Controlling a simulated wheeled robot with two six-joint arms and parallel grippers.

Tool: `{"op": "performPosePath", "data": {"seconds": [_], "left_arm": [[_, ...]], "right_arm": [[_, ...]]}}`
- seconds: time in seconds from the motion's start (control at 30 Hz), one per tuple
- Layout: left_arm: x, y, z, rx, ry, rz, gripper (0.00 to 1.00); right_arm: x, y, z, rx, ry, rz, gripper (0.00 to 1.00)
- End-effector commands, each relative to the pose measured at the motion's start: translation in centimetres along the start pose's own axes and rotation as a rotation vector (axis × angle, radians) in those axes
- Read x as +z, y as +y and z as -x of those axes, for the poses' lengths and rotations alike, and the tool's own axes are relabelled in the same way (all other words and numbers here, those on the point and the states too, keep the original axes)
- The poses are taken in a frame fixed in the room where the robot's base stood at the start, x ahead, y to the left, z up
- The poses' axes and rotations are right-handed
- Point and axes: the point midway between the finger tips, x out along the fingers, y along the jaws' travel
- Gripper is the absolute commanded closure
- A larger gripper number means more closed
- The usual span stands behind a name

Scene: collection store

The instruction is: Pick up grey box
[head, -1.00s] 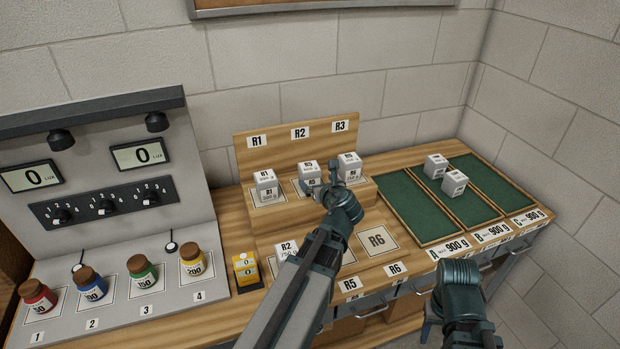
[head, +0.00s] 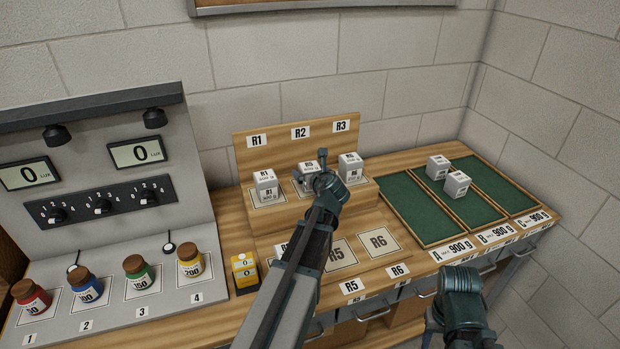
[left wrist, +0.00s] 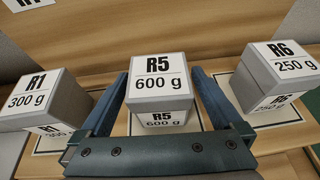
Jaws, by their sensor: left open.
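Three grey boxes with white label tops stand on the raised wooden step: R1 300 g (head: 265,185), R5 600 g (head: 308,168) and R6 250 g (head: 351,166). My left gripper (head: 318,172) is open at the R5 box and partly covers it. In the left wrist view the R5 box (left wrist: 160,82) stands between the two spread fingers, with a gap on each side. The R1 box (left wrist: 42,98) is left of the fingers and the R6 box (left wrist: 280,75) right. My right gripper's fingers do not show.
Green trays A (head: 408,235), B and C lie at the right; two more grey boxes (head: 437,168) (head: 457,184) stand there. Lower spots R5 (head: 337,252) and R6 (head: 380,242) are empty. Several coloured jars, a yellow block (head: 245,271) and a lux panel (head: 110,190) are at left.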

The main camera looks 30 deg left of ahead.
Motion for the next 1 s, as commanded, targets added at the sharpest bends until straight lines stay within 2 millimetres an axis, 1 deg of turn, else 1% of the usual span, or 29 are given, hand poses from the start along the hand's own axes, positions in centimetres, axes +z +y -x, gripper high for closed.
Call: {"op": "performPosePath", "data": {"seconds": [0.03, 0.2, 0.27, 0.3, 0.47, 0.5, 0.57, 0.7, 0.77, 1.0], "left_arm": [[-0.04, -0.01, -0.25, 0.000, 0.000, 0.000, 0.00], [0.01, 0.03, -0.11, -0.001, 0.000, 0.000, 0.00], [0.01, 0.02, -0.10, -0.001, 0.000, 0.000, 0.11], [0.01, 0.03, -0.10, 0.000, 0.000, 0.000, 0.18], [0.01, 0.02, -0.09, 0.000, 0.000, 0.000, 0.47], [0.01, 0.02, -0.09, 0.000, 0.000, 0.000, 0.54], [0.01, 0.02, -0.09, 0.000, 0.000, 0.000, 0.65], [0.01, 0.03, -0.09, 0.000, 0.000, 0.000, 0.90], [0.01, 0.03, -0.09, 0.000, 0.000, 0.000, 1.00], [0.06, 0.01, -0.08, -0.001, -0.002, -0.001, 1.00]], "right_arm": [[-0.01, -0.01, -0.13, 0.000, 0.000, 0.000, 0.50], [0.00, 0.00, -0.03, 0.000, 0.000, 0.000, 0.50], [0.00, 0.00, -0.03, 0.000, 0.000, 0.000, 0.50], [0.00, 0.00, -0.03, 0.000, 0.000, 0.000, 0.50], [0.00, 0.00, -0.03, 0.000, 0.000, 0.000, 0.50], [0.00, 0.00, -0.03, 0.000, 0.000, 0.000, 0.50], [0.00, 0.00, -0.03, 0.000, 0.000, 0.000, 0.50], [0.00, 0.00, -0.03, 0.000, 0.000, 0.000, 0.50], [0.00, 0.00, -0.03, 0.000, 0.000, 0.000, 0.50], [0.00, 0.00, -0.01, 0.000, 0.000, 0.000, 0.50]]}}
